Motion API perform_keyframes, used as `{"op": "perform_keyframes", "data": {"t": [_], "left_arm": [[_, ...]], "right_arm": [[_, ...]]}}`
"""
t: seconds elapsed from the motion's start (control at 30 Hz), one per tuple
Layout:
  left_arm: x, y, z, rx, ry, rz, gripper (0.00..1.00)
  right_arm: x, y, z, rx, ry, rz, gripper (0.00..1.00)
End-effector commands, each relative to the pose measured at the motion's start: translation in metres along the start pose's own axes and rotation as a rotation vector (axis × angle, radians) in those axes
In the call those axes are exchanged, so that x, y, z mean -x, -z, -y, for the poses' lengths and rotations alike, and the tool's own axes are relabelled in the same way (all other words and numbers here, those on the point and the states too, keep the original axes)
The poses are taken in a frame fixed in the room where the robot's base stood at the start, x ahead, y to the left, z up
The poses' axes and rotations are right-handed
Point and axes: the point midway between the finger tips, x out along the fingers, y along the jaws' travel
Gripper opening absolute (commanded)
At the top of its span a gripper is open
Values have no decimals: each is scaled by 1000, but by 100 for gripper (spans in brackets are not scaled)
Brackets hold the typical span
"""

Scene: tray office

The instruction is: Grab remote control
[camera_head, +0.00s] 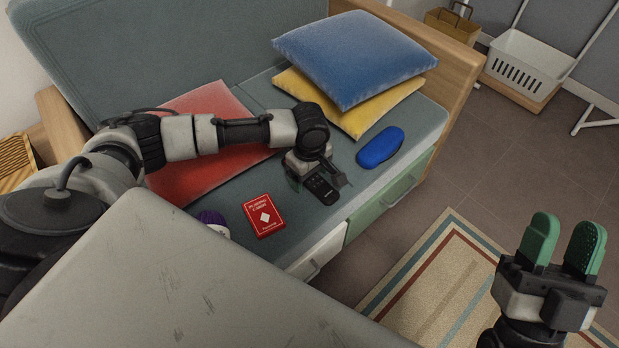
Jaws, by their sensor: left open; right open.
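The remote control (323,190) is a small black handset lying on the grey-green seat of the sofa. My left gripper (318,182) is directly above it, pointing down, with its open fingers on either side of the remote. The wrist and gripper body hide the upper part of the remote. I cannot tell whether the fingers touch it. My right gripper (566,245), with green finger pads, is open and empty over the floor at the right, away from the sofa.
On the seat (250,182) are a red playing card box (264,216), a purple item (212,219), a blue case (380,147), a red cushion (190,180), and a blue cushion (352,55) on a yellow one (360,113).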

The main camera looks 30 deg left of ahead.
Motion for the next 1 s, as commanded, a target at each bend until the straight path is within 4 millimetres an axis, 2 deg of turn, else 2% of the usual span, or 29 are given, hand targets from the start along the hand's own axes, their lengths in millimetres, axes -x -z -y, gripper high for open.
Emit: {"op": "perform_keyframes", "data": {"t": [0.17,0.5,0.87,1.0], "left_arm": [[0,0,0,0,0,0,77],[0,0,0,0,0,0,25],[2,0,0,0,-1,1,23],[7,0,0,0,-1,1,23]], "right_arm": [[0,0,0,0,0,1,43],[0,0,0,0,0,2,43],[-1,-1,0,1,0,10,43],[-1,-8,-1,3,-3,76,43]]}}
